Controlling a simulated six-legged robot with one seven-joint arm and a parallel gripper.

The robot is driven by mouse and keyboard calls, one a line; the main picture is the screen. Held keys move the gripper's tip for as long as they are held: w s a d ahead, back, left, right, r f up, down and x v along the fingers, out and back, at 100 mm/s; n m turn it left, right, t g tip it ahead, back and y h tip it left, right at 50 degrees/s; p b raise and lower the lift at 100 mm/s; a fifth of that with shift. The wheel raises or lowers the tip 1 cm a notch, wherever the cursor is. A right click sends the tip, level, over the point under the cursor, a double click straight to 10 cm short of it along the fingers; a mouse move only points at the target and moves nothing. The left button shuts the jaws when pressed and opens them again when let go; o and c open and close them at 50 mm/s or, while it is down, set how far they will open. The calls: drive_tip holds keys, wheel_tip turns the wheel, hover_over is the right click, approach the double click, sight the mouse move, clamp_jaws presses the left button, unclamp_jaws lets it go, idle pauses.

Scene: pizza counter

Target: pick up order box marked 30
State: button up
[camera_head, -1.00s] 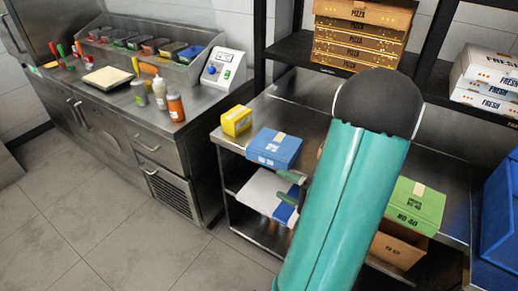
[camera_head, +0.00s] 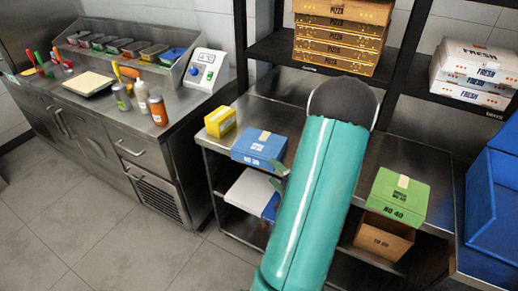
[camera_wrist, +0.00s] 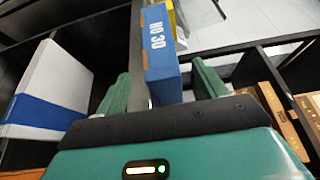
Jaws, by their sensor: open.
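The blue order box (camera_head: 259,147) marked 30 sits on the upper steel shelf, near its front edge, with a pale tape strip on top. It also shows in the wrist view (camera_wrist: 162,52), where its "NO 30" face is readable. My gripper (camera_head: 278,175) is at the box's lower right corner in the head view, partly hidden by my arm. In the wrist view my gripper (camera_wrist: 161,75) is open, with one green finger on each side of the box's near end. I cannot tell whether either finger touches the box.
A yellow box (camera_head: 220,121) stands left of the blue box. A green box (camera_head: 398,197) marked 40 is to the right, above a brown box (camera_head: 384,236). A white and blue box (camera_head: 250,193) lies on the lower shelf, also beside my gripper in the wrist view (camera_wrist: 50,90).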

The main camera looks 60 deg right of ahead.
sight(266, 166)
drive_tip(key=x, duration=0.6)
drive_tip(key=shift+w, duration=0.25)
drive_tip(key=c, duration=1)
